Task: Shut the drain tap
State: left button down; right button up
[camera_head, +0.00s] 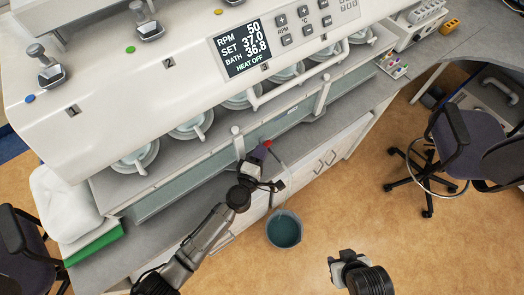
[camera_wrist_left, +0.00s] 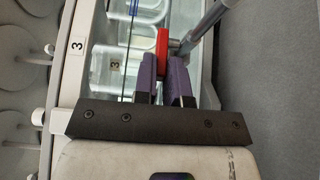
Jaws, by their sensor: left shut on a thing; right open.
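The drain tap's red handle (camera_head: 268,143) shows at the front of the bath, at the tip of my left gripper (camera_head: 261,153). In the left wrist view the red handle (camera_wrist_left: 162,45) reaches down between the purple fingers of my left gripper (camera_wrist_left: 164,78), which is shut on it. A grey metal pipe (camera_wrist_left: 205,25) runs beside the handle. The fingers hide the handle's lower end. My right gripper (camera_head: 345,262) is open and empty above the floor at the lower right, away from the tap.
A bucket (camera_head: 284,229) with bluish liquid stands on the floor below the tap, with a thin pale hose above it. The long bath unit (camera_head: 150,75) with its display overhangs the bench. A white bundle (camera_head: 64,202) lies at left. Chairs stand on both sides.

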pick_arm(q)
jog(key=shift+w+a+m+h, duration=0.1)
jog(key=shift+m+h, duration=0.2)
jog(key=shift+h, duration=0.1)
jog(key=c, duration=1.2)
grip_release()
jog(key=v, duration=0.7)
jog(key=p+v, duration=0.1)
jog(key=v, duration=0.6)
jog(key=shift+w+r, duration=0.1)
jog(key=shift+r, duration=0.15)
